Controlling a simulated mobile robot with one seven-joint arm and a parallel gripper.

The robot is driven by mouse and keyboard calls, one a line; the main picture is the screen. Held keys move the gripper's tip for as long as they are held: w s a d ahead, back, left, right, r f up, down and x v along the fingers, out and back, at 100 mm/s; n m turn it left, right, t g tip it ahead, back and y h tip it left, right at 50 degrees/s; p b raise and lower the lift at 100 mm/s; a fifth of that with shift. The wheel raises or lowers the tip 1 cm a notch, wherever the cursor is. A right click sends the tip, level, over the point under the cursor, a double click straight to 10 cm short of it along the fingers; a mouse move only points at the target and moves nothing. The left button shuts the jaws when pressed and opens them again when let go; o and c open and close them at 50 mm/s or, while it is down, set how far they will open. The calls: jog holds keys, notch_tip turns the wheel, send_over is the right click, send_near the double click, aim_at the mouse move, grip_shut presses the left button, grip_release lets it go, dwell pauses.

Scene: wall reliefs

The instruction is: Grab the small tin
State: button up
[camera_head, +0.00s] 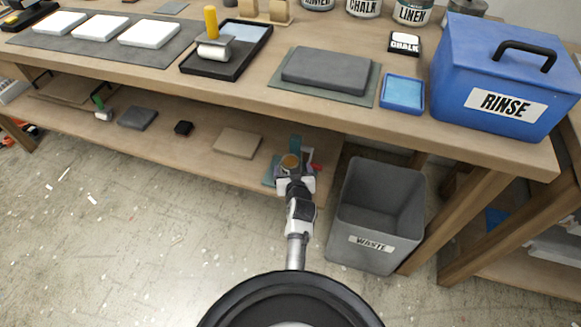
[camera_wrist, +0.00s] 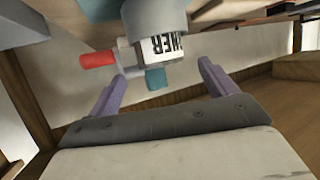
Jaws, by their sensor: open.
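The small tin with a brownish round top (camera_head: 290,161) is on the lower shelf, at my gripper (camera_head: 292,178) in the head view. In the wrist view a labelled tin (camera_wrist: 163,47), with letters that look like "HER", shows just beyond the fingertips, partly cut by the top edge. My gripper (camera_wrist: 162,74) is open, with its two purple fingers apart and nothing held. The tin lies ahead of the gap between them. I cannot tell whether either finger touches it.
A teal object (camera_head: 295,142) stands close behind the tin, and a red piece (camera_wrist: 97,60) lies beside it. The tabletop edge overhangs the shelf (camera_head: 205,152). A grey waste bin (camera_head: 362,243) stands to the right. A tan block (camera_head: 237,143) lies to the left.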

aim_at(291, 162)
jog(key=shift+p+x, duration=0.35)
jog(key=shift+x, duration=2.45)
jog(key=shift+a, duration=0.1)
jog(key=shift+c, duration=0.5)
jog(key=shift+r, duration=0.1)
jog(key=c, duration=1.3)
jog(key=shift+r, duration=0.1)
